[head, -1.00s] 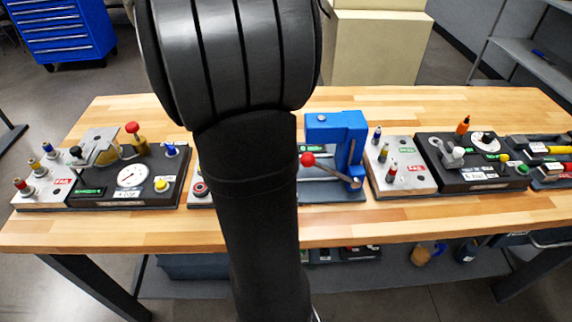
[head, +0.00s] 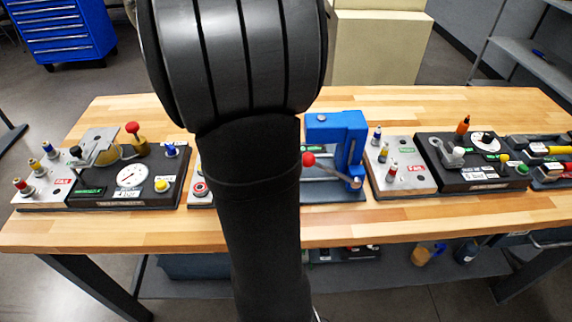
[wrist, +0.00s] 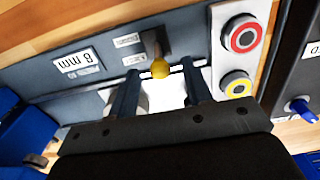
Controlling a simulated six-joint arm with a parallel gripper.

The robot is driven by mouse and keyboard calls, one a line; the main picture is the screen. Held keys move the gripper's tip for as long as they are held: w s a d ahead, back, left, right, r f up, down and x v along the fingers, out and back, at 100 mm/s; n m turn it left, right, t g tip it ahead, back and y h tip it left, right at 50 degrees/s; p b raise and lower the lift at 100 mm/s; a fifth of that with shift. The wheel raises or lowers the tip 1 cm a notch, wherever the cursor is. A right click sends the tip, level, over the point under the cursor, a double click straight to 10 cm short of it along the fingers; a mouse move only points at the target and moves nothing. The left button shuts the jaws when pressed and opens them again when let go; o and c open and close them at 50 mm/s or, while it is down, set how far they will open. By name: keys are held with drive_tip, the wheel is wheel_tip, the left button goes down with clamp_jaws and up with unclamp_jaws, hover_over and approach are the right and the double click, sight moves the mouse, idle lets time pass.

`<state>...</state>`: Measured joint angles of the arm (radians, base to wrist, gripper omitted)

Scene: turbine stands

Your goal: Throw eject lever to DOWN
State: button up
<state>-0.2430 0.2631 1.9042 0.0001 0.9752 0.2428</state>
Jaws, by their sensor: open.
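A short lever with a yellow ball knob (wrist: 160,68) stands on a grey panel (wrist: 98,70) in the wrist view; the small labels beside it are too blurred to read, so I cannot confirm that it is the eject lever. My gripper (wrist: 161,66) is open, with one finger on each side of the knob. Whether a finger touches it I cannot tell. In the head view my arm hides the gripper and this lever.
A blue press (head: 338,140) with a red-ball handle (head: 308,159) stands right of my arm. Other panels stand along the wooden bench (head: 90,228), whose front strip is clear.

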drive_tip(key=shift+f, duration=0.65)
drive_tip(key=shift+c, duration=0.4)
drive_tip(key=c, duration=0.7)
